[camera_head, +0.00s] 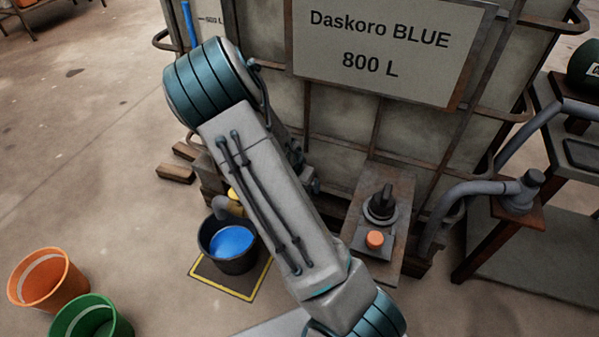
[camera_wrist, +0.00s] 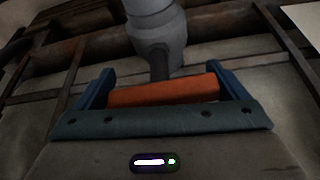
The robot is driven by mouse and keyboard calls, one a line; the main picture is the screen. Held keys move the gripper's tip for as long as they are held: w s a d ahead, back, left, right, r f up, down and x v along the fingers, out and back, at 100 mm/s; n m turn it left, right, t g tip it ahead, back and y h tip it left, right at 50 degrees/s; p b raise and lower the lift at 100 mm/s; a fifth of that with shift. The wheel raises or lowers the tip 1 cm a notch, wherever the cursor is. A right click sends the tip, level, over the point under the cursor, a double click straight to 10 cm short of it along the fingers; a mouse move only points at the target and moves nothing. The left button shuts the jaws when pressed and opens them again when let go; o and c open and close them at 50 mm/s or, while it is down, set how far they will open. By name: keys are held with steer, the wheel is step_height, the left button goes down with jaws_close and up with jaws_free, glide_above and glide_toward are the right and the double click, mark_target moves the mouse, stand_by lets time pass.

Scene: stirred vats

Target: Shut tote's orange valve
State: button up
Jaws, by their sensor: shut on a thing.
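The tote (camera_head: 340,112) is a large pale container in a rusty metal cage, with a sign reading "Daskoro BLUE 800 L". In the wrist view, the orange valve handle (camera_wrist: 160,92) lies crosswise between the two blue fingers of my gripper (camera_wrist: 166,84), which is shut on it. A grey valve body (camera_wrist: 158,32) with a dark stem stands behind the handle. In the head view my arm hides the gripper and the handle. A dark bucket (camera_head: 213,257) holding blue liquid (camera_head: 232,241) stands under a grey spout (camera_head: 229,207) at the tote's foot.
The bucket stands on a yellow-edged mat (camera_head: 226,285). A control box with a black knob (camera_head: 381,203) and orange button (camera_head: 375,239) is right of my arm. Orange (camera_head: 46,284) and green (camera_head: 92,320) buckets stand at lower left. Grey pipework (camera_head: 470,190) is at right. Floor at left is mostly clear.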

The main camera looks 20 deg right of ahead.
steer(key=shift+m+p, duration=0.4)
steer(key=shift+p, duration=0.15)
steer(key=o, duration=0.7)
steer(key=shift+c, duration=0.2)
steer(key=shift+f+b, duration=0.2)
steer(key=shift+b, duration=0.55)
